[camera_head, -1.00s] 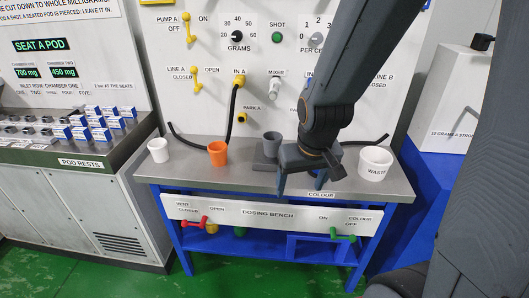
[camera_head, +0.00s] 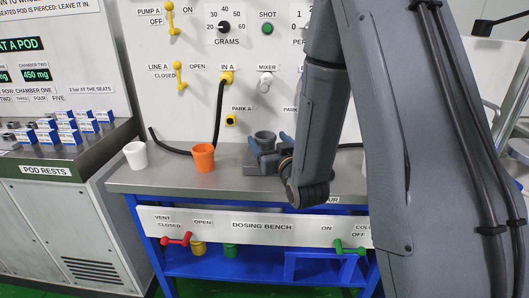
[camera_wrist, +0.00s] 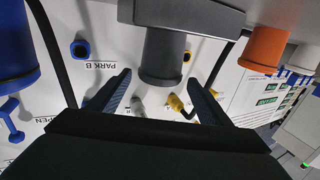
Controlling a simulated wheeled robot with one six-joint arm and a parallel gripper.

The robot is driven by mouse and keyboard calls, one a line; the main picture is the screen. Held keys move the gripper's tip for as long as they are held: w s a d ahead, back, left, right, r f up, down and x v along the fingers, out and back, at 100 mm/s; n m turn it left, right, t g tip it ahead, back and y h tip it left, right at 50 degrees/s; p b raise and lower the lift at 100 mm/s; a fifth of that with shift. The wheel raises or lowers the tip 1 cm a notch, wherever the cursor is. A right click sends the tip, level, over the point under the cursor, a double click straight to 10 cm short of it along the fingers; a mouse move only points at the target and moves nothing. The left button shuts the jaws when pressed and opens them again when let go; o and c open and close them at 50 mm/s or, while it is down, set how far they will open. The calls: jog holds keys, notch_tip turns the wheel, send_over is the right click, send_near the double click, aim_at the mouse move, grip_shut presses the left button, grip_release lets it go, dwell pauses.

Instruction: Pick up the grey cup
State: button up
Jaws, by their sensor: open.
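The grey cup (camera_head: 265,137) stands upright on a dark grey stand (camera_head: 254,163) on the bench, right of the orange cup. In the wrist view, which is upside down, the grey cup (camera_wrist: 163,55) is central, lined up with the gap between the fingers. My gripper (camera_head: 272,147) is open at the cup, with fingertips close to its sides. The wrist view shows my gripper (camera_wrist: 160,78) empty, with the cup just beyond or between the tips; contact cannot be told. My arm hides part of the bench right of the cup.
The orange cup (camera_head: 203,158) and a white cup (camera_head: 136,155) stand left on the bench (camera_head: 170,180). A blue cup (camera_wrist: 14,45) shows at the wrist view's left edge. A black hose (camera_head: 219,115) hangs behind from the wall panel.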

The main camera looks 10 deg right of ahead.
aim_at(262, 132)
jog(key=w, duration=0.2)
jog(key=w+p, duration=0.1)
jog(key=w, duration=0.4)
jog(key=shift+w+a+f, duration=0.1)
jog(key=shift+w+a, duration=0.2)
jog(key=c, duration=1.3)
jog(key=shift+o, duration=0.2)
